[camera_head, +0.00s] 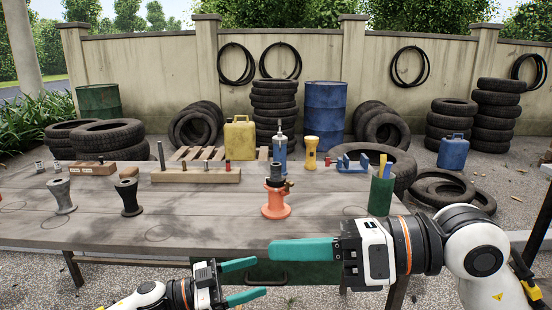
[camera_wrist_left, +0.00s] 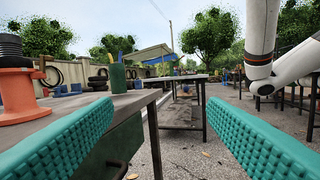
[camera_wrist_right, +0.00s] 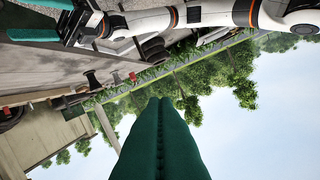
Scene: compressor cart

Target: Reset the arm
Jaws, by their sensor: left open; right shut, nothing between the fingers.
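My left gripper (camera_head: 246,282) is low at the table's front edge in the head view. Its two teal fingers are apart with nothing between them; they also show wide apart in the left wrist view (camera_wrist_left: 175,140). My right gripper (camera_head: 272,250) is in front of the table's near edge, to the right of the left gripper and higher in the picture. Its teal fingers are together, pointing left, and they hold nothing; they fill the lower middle of the right wrist view (camera_wrist_right: 160,135). Both grippers are apart from the objects on the table.
The wooden table (camera_head: 210,225) bears an orange-red stand (camera_head: 276,203), a grey spool-shaped part (camera_head: 62,196), a black one (camera_head: 129,197), a wooden block with pegs (camera_head: 195,175), a yellow part (camera_head: 311,152) and a green cup (camera_head: 381,195). Tyres (camera_head: 272,105) and drums (camera_head: 325,105) stand behind. The table's front middle is clear.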

